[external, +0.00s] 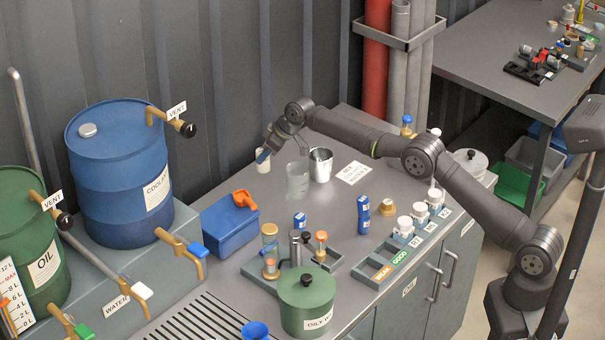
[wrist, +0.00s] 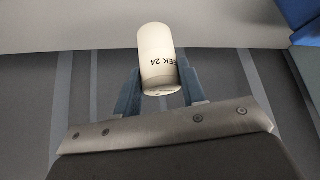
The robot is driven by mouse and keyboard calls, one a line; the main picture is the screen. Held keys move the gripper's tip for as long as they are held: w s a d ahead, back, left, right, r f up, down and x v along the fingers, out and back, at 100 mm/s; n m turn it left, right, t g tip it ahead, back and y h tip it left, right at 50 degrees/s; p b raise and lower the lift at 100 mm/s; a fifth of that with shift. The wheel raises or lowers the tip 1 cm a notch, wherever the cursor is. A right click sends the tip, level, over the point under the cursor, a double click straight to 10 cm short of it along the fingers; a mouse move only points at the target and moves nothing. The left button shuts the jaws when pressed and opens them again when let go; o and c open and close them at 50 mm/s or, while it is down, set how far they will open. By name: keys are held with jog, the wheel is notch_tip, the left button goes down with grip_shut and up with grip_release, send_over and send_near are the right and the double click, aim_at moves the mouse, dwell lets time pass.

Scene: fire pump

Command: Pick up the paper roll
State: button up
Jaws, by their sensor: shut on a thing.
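A small off-white cylinder, the paper roll (external: 263,160), is at the back of the grey workbench near the wall. In the wrist view the roll (wrist: 157,55) shows printed text reading "EEK 24" on its side. My gripper (external: 264,156) is shut on it, with a blue finger (wrist: 128,92) on one side and another on the other. The roll sticks out past the fingertips. I cannot tell for certain whether its lower end touches the bench.
A clear beaker (external: 298,180) and a metal cup (external: 320,164) stand just right of the roll. A blue drum (external: 118,160) is at the left, and the wall is close behind.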

jog(key=w+d+r, duration=0.3)
jog(key=d+r, duration=0.2)
jog(key=d, duration=0.4)
jog(key=shift+w+r, duration=0.2)
jog(key=shift+r, duration=0.15)
